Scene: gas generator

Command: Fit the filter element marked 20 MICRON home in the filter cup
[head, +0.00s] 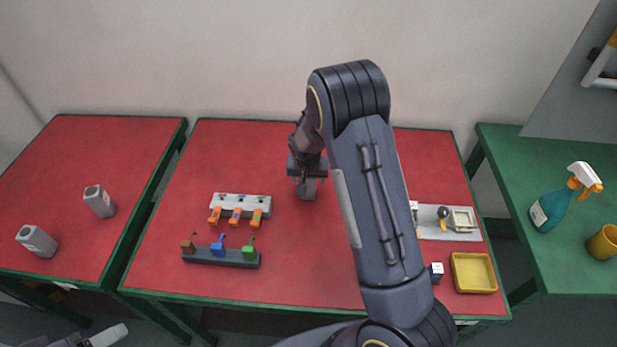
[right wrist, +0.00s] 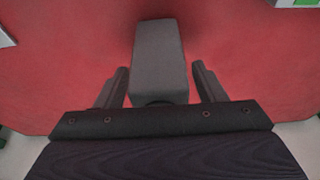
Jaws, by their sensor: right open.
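My right gripper (head: 308,186) is over the back middle of the red table, fingers pointing down. It is open, with a plain grey block (right wrist: 160,60) between its fingers in the right wrist view; gaps show on both sides. The block also shows below the gripper in the head view (head: 307,192). No marking on it is readable, so I cannot tell if it is the 20 MICRON element. I cannot make out the filter cup for certain; my right arm hides part of the table. Part of what looks like my left gripper (head: 105,337) shows at the lower left, its jaws unclear.
A light rack (head: 240,204) with orange pieces and a dark rack (head: 221,256) with coloured levers stand left of centre. A fixture plate (head: 460,236) and yellow tray (head: 474,288) lie right.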

